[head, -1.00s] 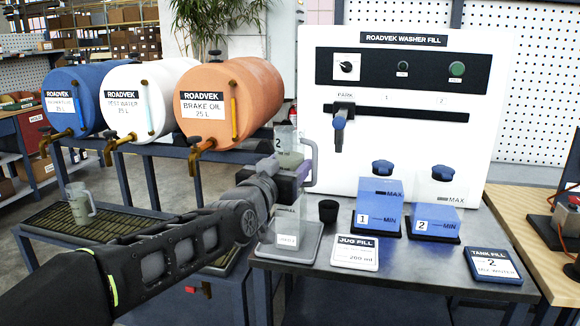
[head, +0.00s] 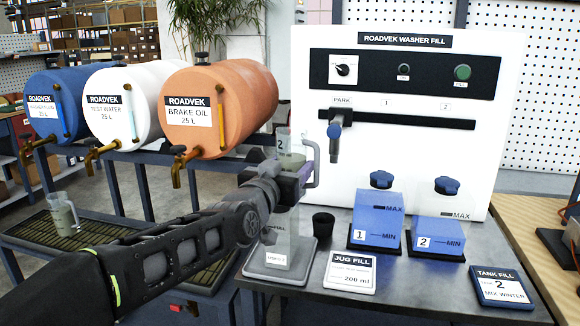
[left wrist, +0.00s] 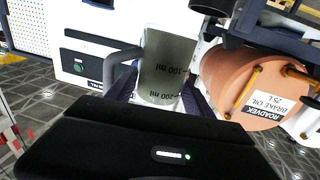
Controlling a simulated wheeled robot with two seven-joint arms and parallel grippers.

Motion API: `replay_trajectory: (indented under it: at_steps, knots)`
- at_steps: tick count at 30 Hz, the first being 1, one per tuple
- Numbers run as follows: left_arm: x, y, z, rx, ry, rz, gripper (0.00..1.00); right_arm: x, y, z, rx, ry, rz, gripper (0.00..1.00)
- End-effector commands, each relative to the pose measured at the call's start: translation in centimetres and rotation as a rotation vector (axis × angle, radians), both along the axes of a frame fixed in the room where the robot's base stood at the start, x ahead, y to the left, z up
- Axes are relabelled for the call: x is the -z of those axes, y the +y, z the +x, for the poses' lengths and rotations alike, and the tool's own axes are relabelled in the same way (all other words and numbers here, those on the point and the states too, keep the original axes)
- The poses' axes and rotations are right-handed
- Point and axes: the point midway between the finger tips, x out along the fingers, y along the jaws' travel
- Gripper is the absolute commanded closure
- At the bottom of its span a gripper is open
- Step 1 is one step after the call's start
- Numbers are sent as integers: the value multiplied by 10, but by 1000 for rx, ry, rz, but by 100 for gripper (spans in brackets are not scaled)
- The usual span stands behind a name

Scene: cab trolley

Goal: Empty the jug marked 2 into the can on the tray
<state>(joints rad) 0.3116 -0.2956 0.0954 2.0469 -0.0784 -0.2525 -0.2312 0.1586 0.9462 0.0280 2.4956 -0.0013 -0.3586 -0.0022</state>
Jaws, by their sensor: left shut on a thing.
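My left gripper (head: 296,180) is shut on a clear jug (head: 285,145) with a 2 on its side and a handle on its right. The jug looks upright in the head view, with greyish liquid in it. In the left wrist view the jug (left wrist: 165,65) fills the space between the fingers, with 100 ml and 200 ml marks. A clear can (head: 281,225) stands on a grey tray (head: 302,262) below the gripper, partly hidden by my arm. The jug is above the can. My right gripper is not in view.
A small black cup (head: 323,224) stands right of the tray. Blue tanks 1 (head: 377,218) and 2 (head: 438,236) stand before the white washer panel (head: 400,160). Another jug (head: 62,214) stands on the drip grate at left. The orange brake oil drum (head: 220,105) is behind my arm.

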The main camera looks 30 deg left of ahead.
Motion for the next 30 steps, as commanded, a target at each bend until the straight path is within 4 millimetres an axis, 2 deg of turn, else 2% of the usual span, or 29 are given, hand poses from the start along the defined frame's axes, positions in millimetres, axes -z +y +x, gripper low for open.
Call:
replay_trajectory:
  at_steps: [30]
  knots:
    - [-6, -10, -2, 1, 27, -161, 84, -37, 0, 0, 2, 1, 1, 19]
